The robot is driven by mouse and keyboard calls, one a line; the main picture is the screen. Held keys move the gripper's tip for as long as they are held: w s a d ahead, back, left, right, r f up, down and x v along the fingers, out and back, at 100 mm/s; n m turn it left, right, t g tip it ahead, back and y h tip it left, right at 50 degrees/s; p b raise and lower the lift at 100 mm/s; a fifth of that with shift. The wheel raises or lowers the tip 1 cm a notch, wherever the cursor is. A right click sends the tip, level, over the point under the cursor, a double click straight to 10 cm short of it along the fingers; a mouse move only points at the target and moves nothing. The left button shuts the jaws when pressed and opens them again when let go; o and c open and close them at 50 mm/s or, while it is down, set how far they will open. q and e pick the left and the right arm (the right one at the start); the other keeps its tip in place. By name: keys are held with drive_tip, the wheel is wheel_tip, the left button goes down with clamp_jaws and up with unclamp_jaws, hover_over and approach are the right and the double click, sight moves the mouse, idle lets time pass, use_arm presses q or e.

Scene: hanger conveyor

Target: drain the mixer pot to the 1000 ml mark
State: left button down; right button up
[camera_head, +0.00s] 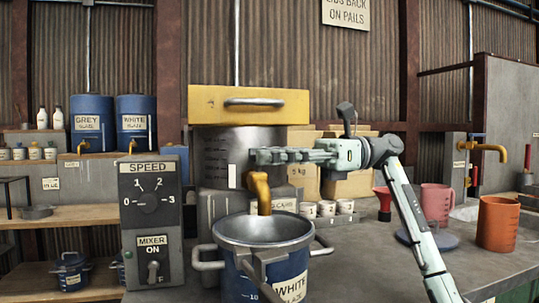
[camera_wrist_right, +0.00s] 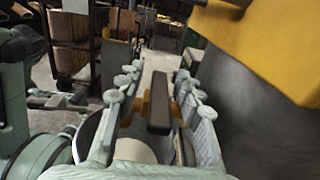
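The mixer pot (camera_head: 213,160) is a grey cylinder with dark graduation marks, under a yellow lid (camera_head: 220,106). Its level cannot be read. A yellow tap (camera_head: 260,190) at its lower front points down over a blue pail (camera_head: 245,287) labelled white glaze. My right gripper (camera_head: 256,156) reaches in from the right, in front of the pot above the tap. In the right wrist view its fingers (camera_wrist_right: 158,80) are apart, on either side of a dark lever (camera_wrist_right: 159,105) on the orange tap; contact is unclear. My left gripper is not in view.
A control box (camera_head: 150,210) with a speed dial and mixer switch stands left of the pail. White cups (camera_head: 326,208) stand right of the pot. A red funnel (camera_head: 383,203) and orange jug (camera_head: 498,223) stand farther right. Blue tanks (camera_head: 92,125) are behind left.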

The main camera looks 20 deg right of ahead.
clamp_jaws()
idle(0.3)
idle(0.3)
